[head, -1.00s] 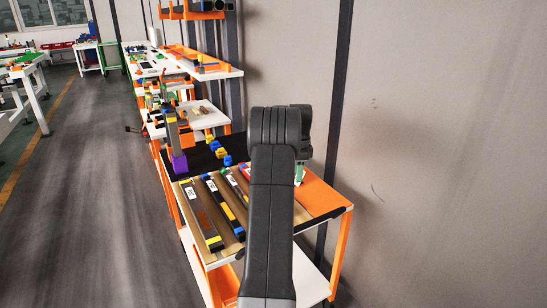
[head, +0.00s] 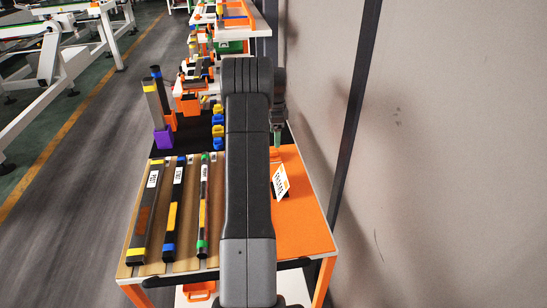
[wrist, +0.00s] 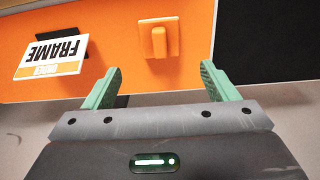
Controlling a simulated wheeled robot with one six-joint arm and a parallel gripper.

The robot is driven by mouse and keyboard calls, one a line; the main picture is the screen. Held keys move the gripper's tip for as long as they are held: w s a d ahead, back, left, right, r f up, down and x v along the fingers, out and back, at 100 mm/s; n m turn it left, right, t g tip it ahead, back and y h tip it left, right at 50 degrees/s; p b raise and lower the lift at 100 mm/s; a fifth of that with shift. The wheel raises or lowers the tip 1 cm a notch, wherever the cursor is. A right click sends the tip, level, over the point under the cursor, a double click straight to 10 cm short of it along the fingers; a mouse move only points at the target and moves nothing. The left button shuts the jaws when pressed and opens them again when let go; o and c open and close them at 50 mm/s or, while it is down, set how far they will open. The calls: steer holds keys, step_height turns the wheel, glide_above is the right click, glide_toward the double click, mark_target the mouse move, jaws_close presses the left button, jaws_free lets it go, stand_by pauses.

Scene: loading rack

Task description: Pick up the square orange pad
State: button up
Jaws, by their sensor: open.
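The square orange pad (wrist: 158,37) with a raised orange grip block lies on the orange tabletop (wrist: 110,30) in the wrist view. My gripper (wrist: 162,84) is open and empty, its two green fingers spread wide below the pad in that picture. The pad is between the lines of the two fingers but not touched by them.
A white FRAME sign (head: 280,182) stands on the orange top, left of the pad in the wrist view (wrist: 50,54). Long dark bars (head: 173,210) lie on the rack's left side. A purple holder (head: 163,138) stands behind them. A grey wall (head: 440,150) is close on the right.

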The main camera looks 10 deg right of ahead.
steer(key=f, duration=0.2)
steer(key=shift+w+a+f, duration=0.1)
steer(key=shift+w+f, duration=0.15)
steer(key=shift+f, duration=0.05)
steer(key=shift+s+a+f, duration=0.1)
steer(key=shift+s+f, duration=0.05)
steer(key=shift+f, duration=0.3)
steer(key=f, duration=0.2)
steer(key=f+p, duration=0.1)
steer(key=f, duration=0.2)
steer(key=shift+s+a+p, duration=0.1)
steer(key=shift+a+p, duration=0.1)
steer(key=shift+p, duration=0.1)
steer(key=c, duration=1.1)
step_height(320, 180, up, 10)
steer(key=shift+r+b, duration=0.1)
steer(key=shift+b, duration=0.65)
steer(key=shift+o, duration=0.7)
